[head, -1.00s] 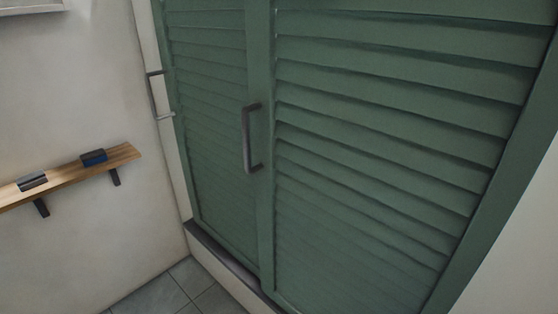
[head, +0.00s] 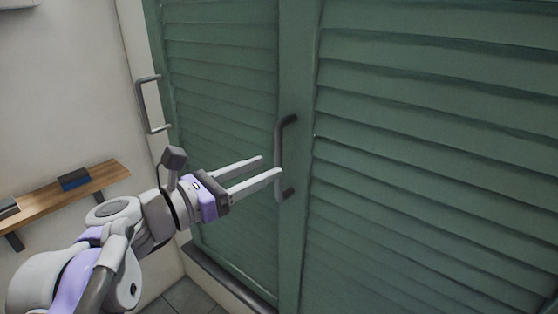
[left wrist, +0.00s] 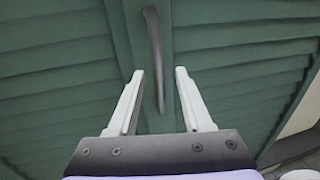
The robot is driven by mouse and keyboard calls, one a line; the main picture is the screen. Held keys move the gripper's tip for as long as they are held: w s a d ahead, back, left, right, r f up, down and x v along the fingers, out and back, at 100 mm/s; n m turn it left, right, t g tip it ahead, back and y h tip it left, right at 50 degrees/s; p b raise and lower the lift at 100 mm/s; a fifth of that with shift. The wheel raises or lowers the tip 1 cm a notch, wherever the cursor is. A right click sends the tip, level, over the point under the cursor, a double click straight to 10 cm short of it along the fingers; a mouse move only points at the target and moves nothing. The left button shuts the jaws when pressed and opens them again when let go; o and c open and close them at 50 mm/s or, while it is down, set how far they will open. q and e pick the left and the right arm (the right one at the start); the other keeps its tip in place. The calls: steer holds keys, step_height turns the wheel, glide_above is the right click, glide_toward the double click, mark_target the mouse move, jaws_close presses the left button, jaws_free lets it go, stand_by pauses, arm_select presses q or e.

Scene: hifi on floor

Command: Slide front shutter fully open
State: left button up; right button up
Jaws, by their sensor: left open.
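The front shutter (head: 430,130) is a green louvred panel filling the right of the head view. A dark bar handle (head: 279,160) stands upright on its left stile. My left gripper (head: 272,167) is open and empty, its fingertips close to the handle's lower half. In the left wrist view, the handle (left wrist: 154,50) shows ahead, its lower end between the two open fingers (left wrist: 158,74). I cannot tell whether a finger touches it. My right gripper is not in view.
A wooden shelf (head: 60,199) with small dark blocks is on the left wall. A dark sill (head: 225,277) runs below the shutters.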

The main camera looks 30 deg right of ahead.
mark_target(278, 193)
arm_select(q)
steer(key=d, duration=0.2)
steer(key=w+d, duration=0.1)
steer(key=d, duration=0.1)
steer(key=shift+d, duration=0.35)
steer(key=shift+w, duration=0.1)
jaws_close()
stand_by(1.1)
